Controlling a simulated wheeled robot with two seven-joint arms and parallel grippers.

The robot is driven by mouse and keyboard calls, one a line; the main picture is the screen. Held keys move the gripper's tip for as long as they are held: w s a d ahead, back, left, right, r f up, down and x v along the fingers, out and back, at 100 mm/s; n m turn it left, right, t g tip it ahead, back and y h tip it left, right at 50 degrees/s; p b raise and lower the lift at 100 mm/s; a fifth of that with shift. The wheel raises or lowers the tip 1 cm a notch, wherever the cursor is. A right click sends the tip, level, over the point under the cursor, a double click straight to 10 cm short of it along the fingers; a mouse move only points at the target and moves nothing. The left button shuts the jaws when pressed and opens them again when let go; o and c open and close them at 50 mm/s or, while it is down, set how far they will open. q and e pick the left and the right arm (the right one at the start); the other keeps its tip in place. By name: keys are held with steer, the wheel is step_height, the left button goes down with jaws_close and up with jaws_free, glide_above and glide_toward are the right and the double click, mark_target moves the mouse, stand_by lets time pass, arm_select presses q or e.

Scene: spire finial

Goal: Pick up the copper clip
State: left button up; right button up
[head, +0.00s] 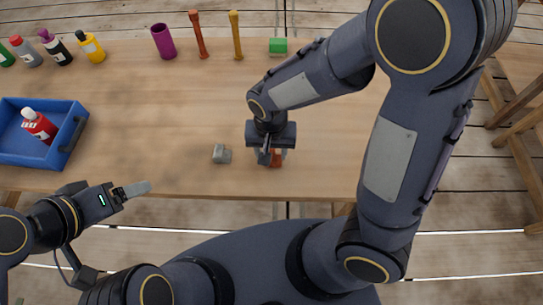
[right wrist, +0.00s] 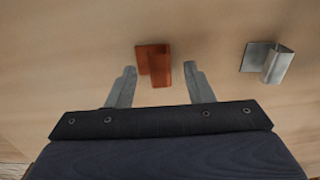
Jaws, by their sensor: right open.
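The copper clip (right wrist: 155,64) lies on the table in the right wrist view, a small orange-brown bent piece. In the head view the copper clip (head: 278,156) is partly hidden by my right gripper (head: 269,160). My right gripper (right wrist: 160,70) is open, with its fingertips on either side of the clip's near part.
A grey metal clip (head: 221,154) lies to the left of my right gripper; it shows in the right wrist view (right wrist: 268,61). A blue tray (head: 66,155) with a red bottle (head: 40,127) sits at left. Several bottles, sticks, a purple cup (head: 162,41) and a green block (head: 278,46) stand at the back.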

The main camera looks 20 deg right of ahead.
steer(key=shift+f, duration=0.45)
steer(key=shift+c, duration=0.2)
jaws_close()
